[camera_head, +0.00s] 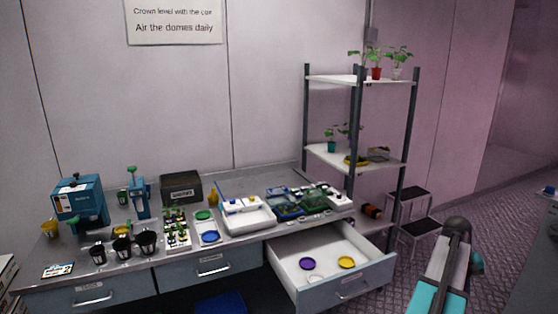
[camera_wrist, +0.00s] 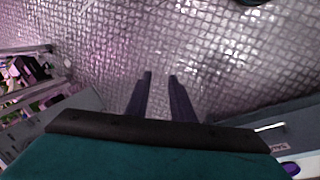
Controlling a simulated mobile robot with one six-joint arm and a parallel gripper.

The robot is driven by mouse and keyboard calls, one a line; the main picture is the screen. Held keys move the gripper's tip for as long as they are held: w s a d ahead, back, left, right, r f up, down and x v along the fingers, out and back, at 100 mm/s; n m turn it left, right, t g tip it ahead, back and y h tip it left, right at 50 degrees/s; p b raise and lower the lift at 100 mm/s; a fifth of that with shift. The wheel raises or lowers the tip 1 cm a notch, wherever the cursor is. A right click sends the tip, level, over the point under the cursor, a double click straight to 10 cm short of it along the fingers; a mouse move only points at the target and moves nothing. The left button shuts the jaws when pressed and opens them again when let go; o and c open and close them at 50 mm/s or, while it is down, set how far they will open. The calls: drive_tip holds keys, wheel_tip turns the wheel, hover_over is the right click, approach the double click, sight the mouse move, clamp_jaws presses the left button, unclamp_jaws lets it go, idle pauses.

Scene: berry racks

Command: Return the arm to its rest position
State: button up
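My gripper (camera_wrist: 160,76) shows in the wrist view, with two dark fingers pointing at the patterned metal floor. The fingers are a small gap apart, with nothing between them. In the head view my arm (camera_head: 447,265) is at the lower right, to the right of the open drawer; the fingers cannot be made out there.
A steel bench (camera_head: 110,266) along the wall carries pots, trays and boxes. Its right drawer (camera_head: 375,270) is pulled out, with a purple and a yellow disc inside. A plant rack (camera_head: 411,130) and a step stool (camera_head: 416,229) stand behind my arm. Floor (camera_head: 510,215) at right is clear.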

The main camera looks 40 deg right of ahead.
drive_tip(key=w+a+f+n+y+b, duration=0.1)
drive_tip(key=w+a+f+n, duration=0.1)
drive_tip(key=w+a+f, duration=0.6)
drive_tip(key=w+a+f+n+b, duration=0.1)
drive_tip(key=w+a+f+n, duration=0.15)
drive_tip(key=w+f, duration=0.45)
drive_tip(key=w+a+f+n+g+b, duration=0.1)
drive_tip(key=w+a+f+n, duration=0.1)
drive_tip(key=w+a+f, duration=0.7)
drive_tip(key=w+a+f+n+g+b, duration=0.1)
drive_tip(key=w+a+f+b, duration=0.3)
drive_tip(key=a, duration=0.9)
drive_tip(key=s+a+f+n+g, duration=0.1)
drive_tip(key=s+a+f+n, duration=0.1)
drive_tip(key=a+f, duration=0.65)
drive_tip(key=s+a+f+n, duration=0.25)
drive_tip(key=a+f, duration=0.35)
drive_tip(key=a, duration=0.6)
drive_tip(key=s+a+f+m+b, duration=0.2)
drive_tip(key=s+a+f, duration=0.6)
drive_tip(key=s+a, duration=0.5)
drive_tip(key=shift+a+f+y, duration=0.35)
drive_tip(key=shift+a+y, duration=0.05)
drive_tip(key=shift+a, duration=0.05)
